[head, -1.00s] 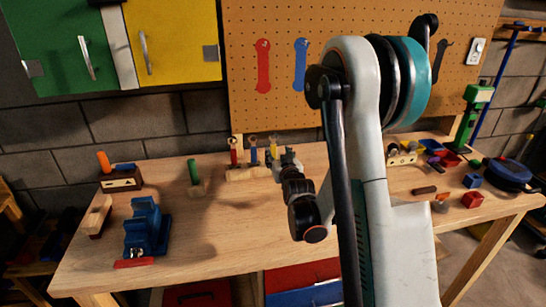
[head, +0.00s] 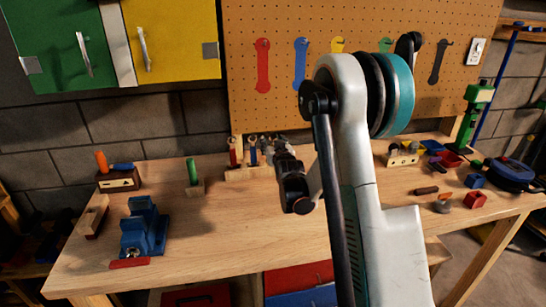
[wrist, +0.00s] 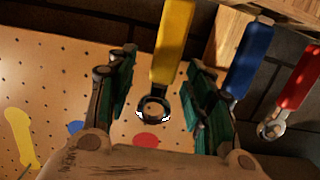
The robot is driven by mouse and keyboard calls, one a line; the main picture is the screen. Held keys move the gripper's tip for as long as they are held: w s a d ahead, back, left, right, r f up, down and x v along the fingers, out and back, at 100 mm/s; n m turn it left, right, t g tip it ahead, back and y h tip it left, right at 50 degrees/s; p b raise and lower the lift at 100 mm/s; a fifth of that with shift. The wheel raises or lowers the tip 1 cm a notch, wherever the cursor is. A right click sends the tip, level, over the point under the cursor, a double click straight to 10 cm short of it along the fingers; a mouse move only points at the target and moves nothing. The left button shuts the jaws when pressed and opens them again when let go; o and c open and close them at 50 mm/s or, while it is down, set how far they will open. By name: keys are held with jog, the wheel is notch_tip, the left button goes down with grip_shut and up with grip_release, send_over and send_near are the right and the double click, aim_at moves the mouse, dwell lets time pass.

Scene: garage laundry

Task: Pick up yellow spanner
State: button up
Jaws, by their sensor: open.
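The yellow spanner (wrist: 172,45) shows in the wrist view between the two fingers of my gripper (wrist: 163,68). Its ring end is near the palm and its handle runs up out between the fingertips. The fingers are spread, with a visible gap on both sides of the spanner. In the head view my gripper (head: 272,146) is at the wooden rack (head: 240,175) and hides the yellow spanner there.
A blue spanner (wrist: 250,60) and a red spanner (wrist: 290,95) stand close beside the yellow one. The pegboard (head: 350,35) with coloured spanner shapes rises behind. A green-handled tool (head: 193,172) stands to the left. The front middle of the bench (head: 220,235) is clear.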

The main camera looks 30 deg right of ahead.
grip_shut()
